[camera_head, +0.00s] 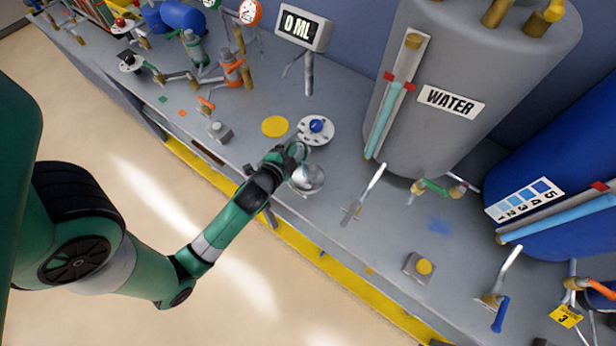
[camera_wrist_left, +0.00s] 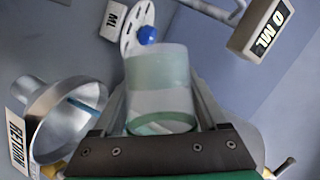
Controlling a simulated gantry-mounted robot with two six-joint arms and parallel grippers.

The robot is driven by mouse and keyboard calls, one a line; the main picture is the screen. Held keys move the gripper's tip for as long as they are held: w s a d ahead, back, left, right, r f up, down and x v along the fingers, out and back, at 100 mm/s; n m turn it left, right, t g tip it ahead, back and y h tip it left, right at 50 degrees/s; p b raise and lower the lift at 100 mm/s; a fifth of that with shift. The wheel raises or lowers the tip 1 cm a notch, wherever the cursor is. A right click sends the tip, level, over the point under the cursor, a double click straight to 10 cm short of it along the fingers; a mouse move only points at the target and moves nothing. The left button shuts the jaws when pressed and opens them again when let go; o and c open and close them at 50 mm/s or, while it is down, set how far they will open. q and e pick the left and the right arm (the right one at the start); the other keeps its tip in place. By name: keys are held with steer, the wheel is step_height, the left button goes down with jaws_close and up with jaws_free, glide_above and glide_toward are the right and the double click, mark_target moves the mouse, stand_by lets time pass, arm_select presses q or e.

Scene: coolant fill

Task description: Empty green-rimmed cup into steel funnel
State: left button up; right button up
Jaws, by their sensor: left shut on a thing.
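My left gripper (camera_head: 296,152) is shut on a translucent, pale green cup (camera_wrist_left: 158,92) with a green band, which stands between the two fingers in the left wrist view. In the head view the cup is mostly hidden by the gripper. The steel funnel (camera_head: 308,178) is just beside the gripper, on its near right side. In the left wrist view the funnel (camera_wrist_left: 68,115) is left of the cup, apart from it in the picture, with a RETURN label by it. I cannot tell the cup's contents. My right gripper is not in view.
A white perforated disc (camera_head: 316,130) with a blue knob is close behind the gripper. A display (camera_head: 304,29) reads 0 ML. A grey WATER tank (camera_head: 450,70) and a blue tank (camera_head: 560,170) stand right. A yellow disc (camera_head: 275,126) lies on the bench.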

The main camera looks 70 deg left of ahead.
arm_select(q)
steer(key=shift+f+m+y+b, duration=0.25)
steer(key=shift+m+y+b, duration=0.05)
steer(key=shift+b, duration=0.65)
steer(key=shift+r+m+y+b, duration=0.35)
steer(key=shift+m+b, duration=0.25)
steer(key=shift+b, duration=0.4)
steer(key=shift+w+d+f+m+y+b, duration=0.25)
steer(key=shift+d+m+b, duration=0.1)
steer(key=shift+b, duration=0.3)
steer(key=shift+w+d+f+m+y+b, duration=0.1)
steer(key=shift+d+m+y+b, duration=0.2)
steer(key=shift+b, duration=0.35)
steer(key=shift+w+d+r+m+t+y+b, duration=0.1)
steer(key=shift+d+r+m+t+y+b, duration=0.2)
steer(key=shift+m, duration=0.45)
stand_by(1.0)
steer(key=shift+a+r, duration=0.1)
